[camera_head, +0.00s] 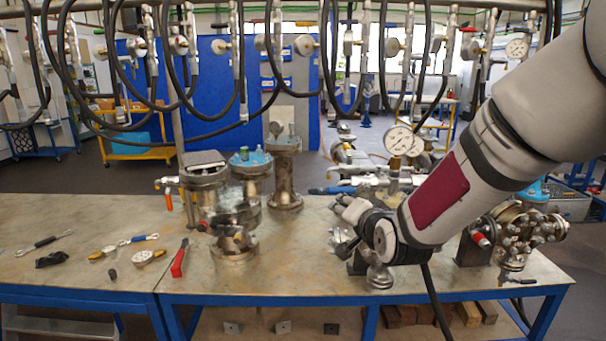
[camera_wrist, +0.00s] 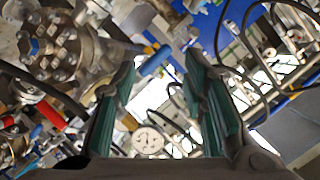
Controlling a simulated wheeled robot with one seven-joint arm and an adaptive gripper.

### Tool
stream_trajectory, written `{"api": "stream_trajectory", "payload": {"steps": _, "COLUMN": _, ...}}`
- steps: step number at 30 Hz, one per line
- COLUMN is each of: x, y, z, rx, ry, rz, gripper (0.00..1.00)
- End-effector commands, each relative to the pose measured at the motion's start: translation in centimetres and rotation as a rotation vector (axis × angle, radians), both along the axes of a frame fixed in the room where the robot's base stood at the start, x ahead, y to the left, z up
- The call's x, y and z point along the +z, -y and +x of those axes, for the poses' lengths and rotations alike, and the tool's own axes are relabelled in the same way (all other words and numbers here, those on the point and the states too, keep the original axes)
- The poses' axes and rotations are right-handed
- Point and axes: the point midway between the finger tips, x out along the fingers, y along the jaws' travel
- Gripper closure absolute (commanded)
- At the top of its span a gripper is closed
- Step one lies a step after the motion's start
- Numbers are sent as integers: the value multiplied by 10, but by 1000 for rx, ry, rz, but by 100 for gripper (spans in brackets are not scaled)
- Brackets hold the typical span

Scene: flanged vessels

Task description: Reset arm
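My gripper (camera_wrist: 158,75) shows in the wrist view with its two green-padded fingers spread apart. Nothing is held between them; the background shows through the gap. In the head view, my grey arm (camera_head: 480,150) with a dark red panel reaches from the upper right down over the right part of the workbench (camera_head: 300,270). Its wrist (camera_head: 385,237) is low above the bench, and the fingers are hard to make out there among the metal fittings.
Flanged vessels (camera_head: 284,170) stand mid-bench, with a bolted flanged assembly (camera_head: 515,230) at right, close to my arm. A pressure gauge (camera_head: 398,140) stands behind my wrist. A red-handled tool (camera_head: 180,258) and small tools lie at left. Hoses and gauges hang overhead.

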Motion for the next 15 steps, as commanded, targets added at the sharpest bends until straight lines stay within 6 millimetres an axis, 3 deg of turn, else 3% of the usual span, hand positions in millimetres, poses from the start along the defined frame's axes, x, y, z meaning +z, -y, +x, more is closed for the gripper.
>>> {"api": "stream_trajectory", "payload": {"steps": 1, "x": 10, "y": 4, "z": -13, "rx": 12, "ry": -25, "rz": -67, "gripper": 61}}
{"api": "stream_trajectory", "payload": {"steps": 8, "x": 30, "y": 29, "z": -83, "rx": 63, "ry": -202, "rz": -347, "gripper": 61}}
{"api": "stream_trajectory", "payload": {"steps": 15, "x": 45, "y": 59, "z": -180, "rx": 133, "ry": -395, "rz": -553, "gripper": 61}}
